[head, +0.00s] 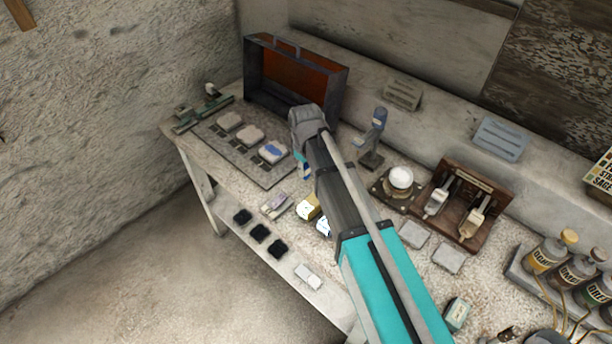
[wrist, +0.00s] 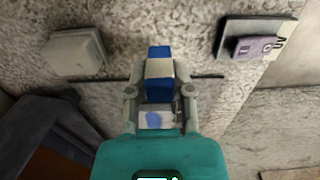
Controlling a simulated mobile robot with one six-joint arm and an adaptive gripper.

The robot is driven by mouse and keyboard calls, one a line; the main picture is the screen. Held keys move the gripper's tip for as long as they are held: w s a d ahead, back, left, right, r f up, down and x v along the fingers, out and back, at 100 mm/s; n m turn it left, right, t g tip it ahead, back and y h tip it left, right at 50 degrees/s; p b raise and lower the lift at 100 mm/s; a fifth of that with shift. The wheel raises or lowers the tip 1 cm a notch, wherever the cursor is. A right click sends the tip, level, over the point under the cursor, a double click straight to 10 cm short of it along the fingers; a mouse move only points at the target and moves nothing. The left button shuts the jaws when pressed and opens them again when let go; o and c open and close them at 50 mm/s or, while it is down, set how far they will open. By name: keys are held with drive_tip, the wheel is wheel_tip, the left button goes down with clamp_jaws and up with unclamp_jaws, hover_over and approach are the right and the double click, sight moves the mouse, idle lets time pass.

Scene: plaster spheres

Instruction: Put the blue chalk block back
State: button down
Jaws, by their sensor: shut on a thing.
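The blue chalk block (wrist: 159,68), blue at the ends with a pale band around its middle, is between the fingers of my gripper (wrist: 159,92) in the wrist view. The gripper is shut on it. A pale block with a blue smear (wrist: 157,119) shows just below it in that view. In the head view my gripper (head: 304,165) hangs over the bench beside the blue-smeared block (head: 273,151), mostly hidden by my arm. A yellow and white block (head: 308,207) lies nearer the front, and a white and blue block (head: 323,227) is partly covered by my arm.
An open dark case (head: 295,72) stands at the back. Several black pads (head: 260,232) line the front edge beside a purple block (head: 275,205). A blue-topped stand (head: 372,140), a white sphere (head: 401,178) and a wooden tool rack (head: 468,208) are to the right.

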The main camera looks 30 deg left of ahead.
drive_tip(key=shift+w+a+f+b, duration=0.3)
drive_tip(key=shift+f+b, duration=0.15)
drive_tip(key=shift+f, duration=0.1)
wheel_tip(320, 180, down, 3)
drive_tip(key=b, duration=0.3)
drive_tip(key=shift+f, duration=0.1)
drive_tip(key=c, duration=0.5)
unclamp_jaws()
wheel_tip(320, 180, up, 12)
drive_tip(key=p, duration=1.2)
drive_tip(key=shift+d+r, duration=0.1)
drive_tip(key=shift+r, duration=0.1)
drive_tip(key=shift+s, duration=0.15)
idle(0.6)
